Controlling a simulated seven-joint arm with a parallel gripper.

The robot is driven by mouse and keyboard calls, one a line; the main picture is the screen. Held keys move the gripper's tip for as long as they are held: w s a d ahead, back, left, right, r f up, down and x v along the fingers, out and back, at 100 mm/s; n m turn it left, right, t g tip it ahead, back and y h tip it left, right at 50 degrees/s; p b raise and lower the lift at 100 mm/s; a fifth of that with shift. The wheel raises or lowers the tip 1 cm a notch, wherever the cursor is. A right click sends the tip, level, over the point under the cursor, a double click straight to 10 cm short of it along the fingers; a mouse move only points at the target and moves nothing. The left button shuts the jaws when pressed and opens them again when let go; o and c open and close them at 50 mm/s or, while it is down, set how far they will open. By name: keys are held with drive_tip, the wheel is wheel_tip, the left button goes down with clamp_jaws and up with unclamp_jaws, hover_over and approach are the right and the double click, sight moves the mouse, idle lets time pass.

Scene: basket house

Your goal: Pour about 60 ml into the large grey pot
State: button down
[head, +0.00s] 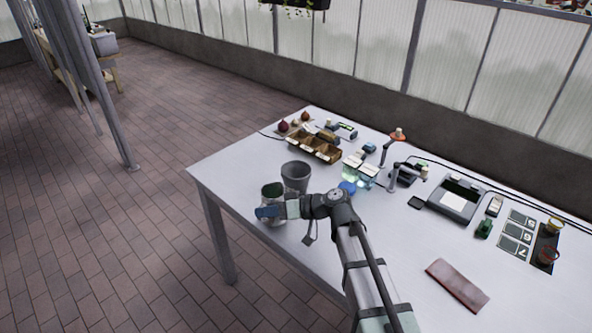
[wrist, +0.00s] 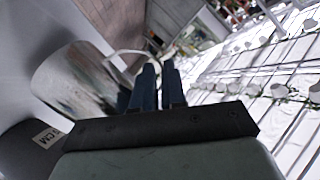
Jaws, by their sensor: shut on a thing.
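The large grey pot (head: 296,172) stands open on the white table, near its left end. My gripper (head: 268,212) is in front of it and to the left, near the table's left edge. Its dark blue fingers, also in the wrist view (wrist: 155,88), are shut on a pale, shiny jug (head: 272,222), apparently by its thin handle. The jug (wrist: 80,75) looks about upright in the head view, with dark green showing inside its rim. It is beside the pot, not over it. I cannot tell how much it holds, or see the pot's bottom.
The front middle is mostly clear.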

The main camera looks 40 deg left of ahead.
drive_tip(key=shift+w+r, duration=0.1)
idle(0.3)
drive_tip(key=w+r+m+g, duration=0.1)
drive_tip(key=w+r+m, duration=0.1)
drive_tip(key=w+r, duration=0.1)
drive_tip(key=w+a+r+m+g+y, duration=0.1)
drive_tip(key=w+r+m, duration=0.1)
drive_tip(key=r, duration=0.2)
drive_tip(key=w+a+r+m+g, duration=0.1)
drive_tip(key=w+r+m, duration=0.2)
drive_tip(key=r, duration=0.1)
drive_tip(key=shift+w+a+g+y, duration=0.15)
drive_tip(key=shift+w+g+y, duration=0.15)
drive_tip(key=shift+w+y, duration=0.1)
drive_tip(key=m, duration=0.1)
drive_tip(key=w+m, duration=0.1)
drive_tip(key=w+m+y, duration=0.1)
drive_tip(key=shift+a+r+m+g, duration=0.3)
drive_tip(key=shift+r+m+g, duration=0.1)
drive_tip(key=shift+w+a+f+m+y, duration=0.15)
drive_tip(key=shift+w+f+m+y, duration=0.15)
drive_tip(key=shift+w+m+y, duration=0.4)
drive_tip(key=shift+w+a+r+m, duration=0.1)
drive_tip(key=shift+w+m, duration=0.1)
drive_tip(key=shift+m, duration=0.1)
